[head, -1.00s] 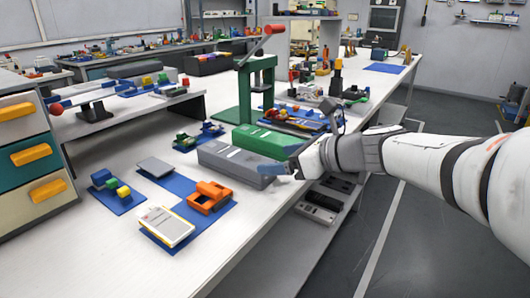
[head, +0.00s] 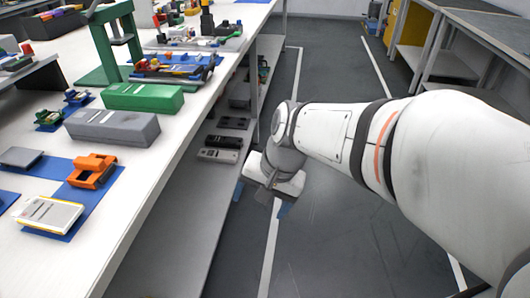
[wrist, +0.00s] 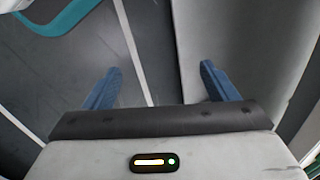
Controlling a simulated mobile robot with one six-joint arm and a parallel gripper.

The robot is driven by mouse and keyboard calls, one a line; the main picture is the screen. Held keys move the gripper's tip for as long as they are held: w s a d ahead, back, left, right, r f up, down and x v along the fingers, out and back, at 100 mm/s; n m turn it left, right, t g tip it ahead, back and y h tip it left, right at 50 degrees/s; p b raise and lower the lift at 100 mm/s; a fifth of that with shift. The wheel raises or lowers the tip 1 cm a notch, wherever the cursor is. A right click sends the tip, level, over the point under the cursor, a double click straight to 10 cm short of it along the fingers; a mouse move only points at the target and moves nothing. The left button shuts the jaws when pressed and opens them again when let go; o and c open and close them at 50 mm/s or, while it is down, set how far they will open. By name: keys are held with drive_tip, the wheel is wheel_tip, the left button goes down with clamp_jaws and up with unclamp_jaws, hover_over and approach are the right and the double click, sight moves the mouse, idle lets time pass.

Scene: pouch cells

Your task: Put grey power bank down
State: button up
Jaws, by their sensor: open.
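A large grey box (head: 112,127) lies on the white bench. A thin, flat grey slab (head: 20,157) lies on a blue mat nearer the front. I cannot tell which of them is the grey power bank. My gripper (head: 262,200) hangs beyond the bench's right edge, over the aisle floor and well apart from both. In the wrist view its two blue fingers (wrist: 160,87) are spread wide with nothing between them.
On the bench are a green box (head: 142,97), an orange holder (head: 92,171) and a white-and-yellow device (head: 50,214). Dark devices (head: 218,149) lie on the lower shelf (head: 190,200). The bench edge is left of my gripper. The aisle floor (head: 330,235) is clear.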

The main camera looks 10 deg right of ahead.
drive_tip(key=s+d+f+n+h, duration=0.3)
drive_tip(key=d+n, duration=0.2)
drive_tip(key=d, duration=0.1)
drive_tip(key=shift+s+n, duration=0.2)
drive_tip(key=shift+n, duration=0.2)
